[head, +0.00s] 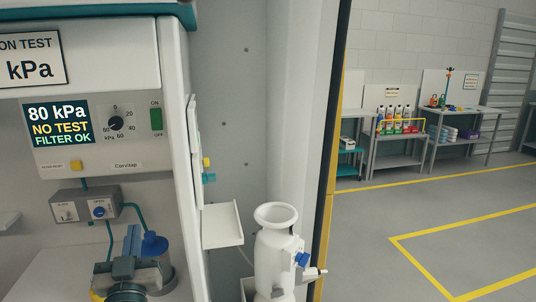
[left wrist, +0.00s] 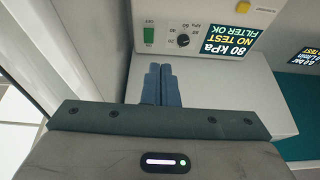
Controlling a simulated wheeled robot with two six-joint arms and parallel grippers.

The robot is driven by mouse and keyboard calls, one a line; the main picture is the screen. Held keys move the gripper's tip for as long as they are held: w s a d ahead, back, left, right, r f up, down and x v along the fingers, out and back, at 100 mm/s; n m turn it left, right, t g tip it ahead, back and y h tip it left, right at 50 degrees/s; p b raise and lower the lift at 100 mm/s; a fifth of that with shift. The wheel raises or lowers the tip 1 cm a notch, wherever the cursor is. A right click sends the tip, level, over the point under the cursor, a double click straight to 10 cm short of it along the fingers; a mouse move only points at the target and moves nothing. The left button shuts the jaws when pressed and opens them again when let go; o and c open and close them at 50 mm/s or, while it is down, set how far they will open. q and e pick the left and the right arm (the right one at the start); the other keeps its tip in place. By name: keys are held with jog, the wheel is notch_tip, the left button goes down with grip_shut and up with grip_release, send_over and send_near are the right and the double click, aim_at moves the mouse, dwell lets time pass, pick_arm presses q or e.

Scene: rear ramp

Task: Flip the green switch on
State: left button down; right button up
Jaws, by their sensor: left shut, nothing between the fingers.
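The green switch (head: 156,119) is a small upright rocker on the white panel, with ON printed above it and OFF below. I cannot tell which way it is tipped. It also shows in the left wrist view (left wrist: 149,35), where the panel appears upside down. My left gripper (head: 132,232) is low in front of the panel, below the switch and apart from it. In the left wrist view its blue-grey fingers (left wrist: 160,70) are together, with nothing between them, pointing toward the panel near the switch. My right gripper is in neither view.
Left of the switch are a dial (head: 116,123) and a lit display (head: 57,122) reading 80 kPa, NO TEST, FILTER OK. A white shelf (head: 222,225) and white canister (head: 275,250) stand right.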

pick_arm(q)
jog(key=s+f+m+g+h, duration=0.1)
jog(key=s+f+g, duration=0.2)
jog(key=f, duration=0.5)
jog(key=s+a+f+g+h, duration=0.1)
jog(key=s+f+g, duration=0.3)
jog(key=f, duration=0.4)
jog(key=s+f+m+g+h, duration=0.1)
jog(key=s+f+g, duration=0.2)
jog(key=f, duration=0.5)
jog(key=s+f+m+g+h, duration=0.1)
jog(key=s+f+g, duration=0.4)
jog(key=s, duration=0.4)
jog(key=s+f+m+g+h, duration=0.1)
jog(key=s+f+g, duration=0.2)
jog(key=s+f, duration=0.55)
notch_tip(320, 180, down, 28)
jog(key=a+g, duration=0.2)
jog(key=s+a+f+n, duration=0.1)
jog(key=s+f, duration=1.7)
jog(key=f, duration=0.1)
jog(key=shift+s+a+f+g, duration=0.2)
jog(key=shift+s+g, duration=0.1)
jog(key=shift+g, duration=0.1)
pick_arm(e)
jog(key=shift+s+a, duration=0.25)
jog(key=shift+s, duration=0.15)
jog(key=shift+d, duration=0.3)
